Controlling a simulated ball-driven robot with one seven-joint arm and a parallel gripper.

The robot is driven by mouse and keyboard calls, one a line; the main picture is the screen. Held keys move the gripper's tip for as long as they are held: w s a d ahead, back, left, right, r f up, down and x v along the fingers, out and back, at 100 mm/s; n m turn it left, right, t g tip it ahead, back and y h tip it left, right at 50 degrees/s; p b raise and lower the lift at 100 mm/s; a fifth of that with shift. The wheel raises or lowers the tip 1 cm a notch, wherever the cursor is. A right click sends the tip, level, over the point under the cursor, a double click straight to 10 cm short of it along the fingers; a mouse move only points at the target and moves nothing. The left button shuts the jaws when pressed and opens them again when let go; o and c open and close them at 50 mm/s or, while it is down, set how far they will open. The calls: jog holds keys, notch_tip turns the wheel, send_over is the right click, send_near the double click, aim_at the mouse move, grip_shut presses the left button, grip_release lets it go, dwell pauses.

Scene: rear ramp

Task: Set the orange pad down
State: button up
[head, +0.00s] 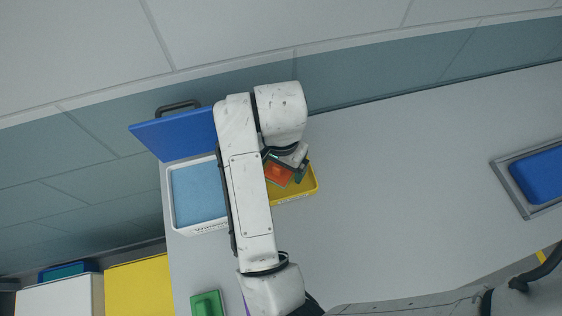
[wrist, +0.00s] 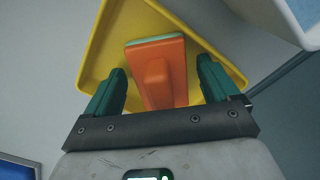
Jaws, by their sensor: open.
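The orange pad (wrist: 172,54) has a raised orange grip block and a thin pale green layer along its far edge. It lies in the yellow tray (wrist: 97,56) in the wrist view. In the head view the orange pad (head: 278,174) shows partly beneath my wrist, and the yellow tray (head: 292,197) is partly hidden by my arm. My gripper (wrist: 158,85) is open, its two green fingers on either side of the pad with gaps to it. In the head view my gripper (head: 290,168) is over the tray.
Left of the yellow tray is a white bin (head: 197,194) with a light blue inside and a raised blue lid (head: 175,135). A green block (head: 207,304) lies at the near left. A blue inset tray (head: 540,176) is at the far right. The counter's middle is clear.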

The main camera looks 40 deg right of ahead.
notch_tip(320, 180, up, 12)
jog(key=shift+r+p, duration=0.15)
jog(key=shift+p, duration=1)
